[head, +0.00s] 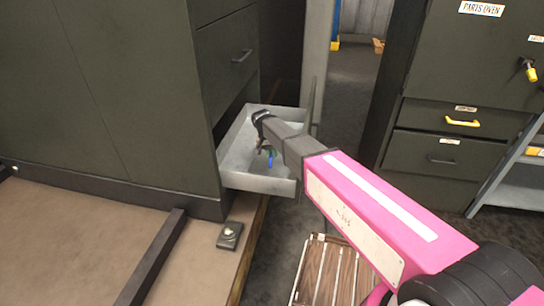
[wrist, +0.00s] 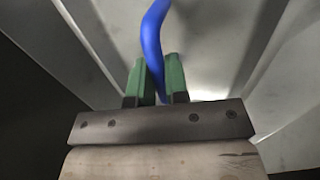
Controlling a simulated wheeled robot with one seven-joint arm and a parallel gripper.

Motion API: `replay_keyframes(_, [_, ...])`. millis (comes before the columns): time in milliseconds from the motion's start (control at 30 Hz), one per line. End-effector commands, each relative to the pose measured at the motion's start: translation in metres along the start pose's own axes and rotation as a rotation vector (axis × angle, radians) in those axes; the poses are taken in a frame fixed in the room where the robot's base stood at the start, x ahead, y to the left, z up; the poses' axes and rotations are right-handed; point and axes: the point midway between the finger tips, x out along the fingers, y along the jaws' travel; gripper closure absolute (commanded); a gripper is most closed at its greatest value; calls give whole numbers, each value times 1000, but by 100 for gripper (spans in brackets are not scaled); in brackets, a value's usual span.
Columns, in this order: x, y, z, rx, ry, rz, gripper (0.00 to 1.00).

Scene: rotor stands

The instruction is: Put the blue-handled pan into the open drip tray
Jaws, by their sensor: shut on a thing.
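The open drip tray (head: 258,183) is a pale grey metal drawer pulled out from the dark cabinet at centre-left in the head view. My gripper (head: 267,150) reaches over the tray and points down into it. In the wrist view, the green fingers of my gripper (wrist: 154,80) are shut on the curved blue handle (wrist: 152,38) of the pan. A small bit of the blue handle (head: 270,162) shows below the fingers in the head view. The pan's body does not show in either view. I cannot tell whether the pan touches the tray floor.
A closed drawer (head: 240,55) sits above the tray in the same dark cabinet. A narrow pale post (head: 318,60) stands behind the tray. A slatted wooden crate (head: 330,272) is on the floor below my arm. The parts oven cabinet (head: 440,150) stands to the right.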

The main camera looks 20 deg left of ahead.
Motion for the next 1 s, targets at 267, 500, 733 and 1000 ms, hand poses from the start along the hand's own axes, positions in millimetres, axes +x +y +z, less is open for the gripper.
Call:
replay_keyframes(267, [-14,4,0,0,0,0,100])
replay_keyframes(500, [-26,7,0,0,1,0,100])
replay_keyframes(733, [-37,10,0,0,0,0,100])
replay_keyframes(1000, [-50,13,0,0,1,0,100])
